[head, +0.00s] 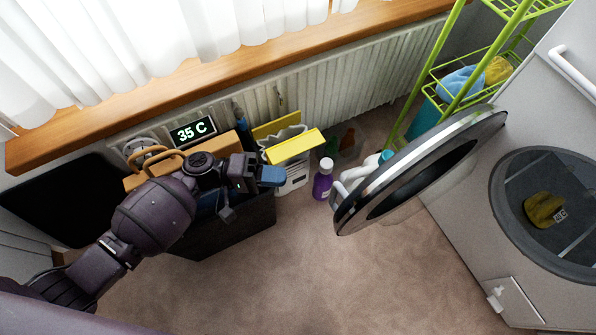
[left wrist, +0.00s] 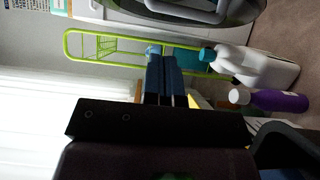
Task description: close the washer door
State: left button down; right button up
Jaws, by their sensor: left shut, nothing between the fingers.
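The washer (head: 465,210) stands at the right in the head view. Its round door (head: 420,172), with a silver rim and dark glass, stands wide open and sticks out to the left of the opening. The drum opening (head: 550,230) is uncovered, with a yellow-brown cloth (head: 543,209) inside. My left gripper (head: 271,176), with blue fingertips, is shut and empty to the left of the door, apart from it. In the left wrist view the blue fingers (left wrist: 166,80) lie together, and part of the door (left wrist: 200,10) shows at the top. My right gripper is out of view.
A purple bottle (head: 322,180) and a white jug (head: 357,174) stand between my gripper and the door. A black bin (head: 235,228) is below my left arm. A green rack (head: 437,75) stands behind the door. The carpet (head: 340,285) in front is clear.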

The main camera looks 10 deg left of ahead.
pick_arm(q)
jog(key=d, duration=0.9)
jog(key=shift+w+d, duration=0.2)
jog(key=shift+w, duration=0.1)
jog(key=shift+s, duration=0.1)
